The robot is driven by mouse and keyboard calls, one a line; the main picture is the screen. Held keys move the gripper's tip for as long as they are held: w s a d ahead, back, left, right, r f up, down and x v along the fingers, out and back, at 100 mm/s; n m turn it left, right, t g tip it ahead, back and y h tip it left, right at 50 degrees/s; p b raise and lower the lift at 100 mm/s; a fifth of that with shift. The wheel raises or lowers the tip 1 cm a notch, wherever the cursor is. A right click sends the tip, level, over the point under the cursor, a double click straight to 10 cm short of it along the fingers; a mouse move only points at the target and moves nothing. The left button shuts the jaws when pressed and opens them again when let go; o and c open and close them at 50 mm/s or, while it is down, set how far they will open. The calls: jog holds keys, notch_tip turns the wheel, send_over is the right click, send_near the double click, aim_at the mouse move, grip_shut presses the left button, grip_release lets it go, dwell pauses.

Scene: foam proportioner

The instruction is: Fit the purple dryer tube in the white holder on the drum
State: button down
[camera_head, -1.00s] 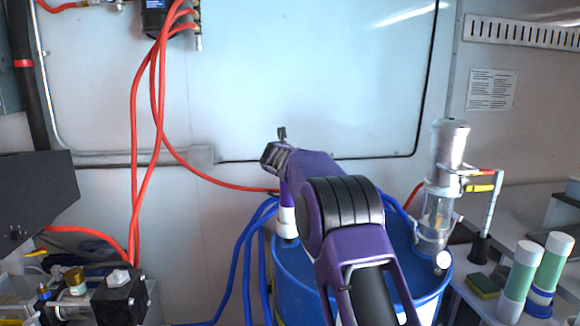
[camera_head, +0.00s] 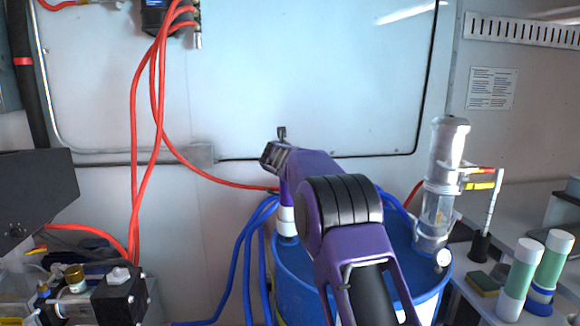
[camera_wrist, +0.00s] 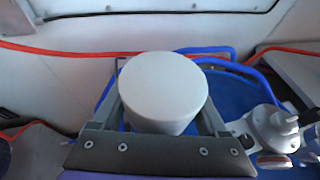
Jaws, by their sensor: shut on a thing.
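The purple dryer tube (camera_head: 285,196) stands about upright at the left rim of the blue drum (camera_head: 296,277). Its white round cap (camera_wrist: 163,88) fills the middle of the wrist view. My gripper (camera_wrist: 163,112) is shut on the tube, with one finger on each side. In the head view my arm's end hides the tube's upper part. A white piece (camera_head: 287,220) shows directly under the purple part, at the drum's rim. I cannot tell whether this is the white holder or the tube's lower cap, nor how deep the tube sits.
Blue hoses (camera_head: 246,258) run down the drum's left side, close to the tube. A clear and metal cylinder unit (camera_head: 439,190) stands at the drum's right. Two green tubes with white caps (camera_head: 522,275) stand on the right bench. A flat wall lies behind the drum.

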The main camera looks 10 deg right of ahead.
jog(key=shift+f, duration=0.25)
jog(key=shift+c, duration=0.9)
grip_release()
jog(key=shift+s, duration=0.1)
jog(key=shift+b+v, duration=1.5)
jog(key=shift+v, duration=1.15)
jog(key=shift+b+v, duration=0.65)
jog(key=shift+v, duration=2.15)
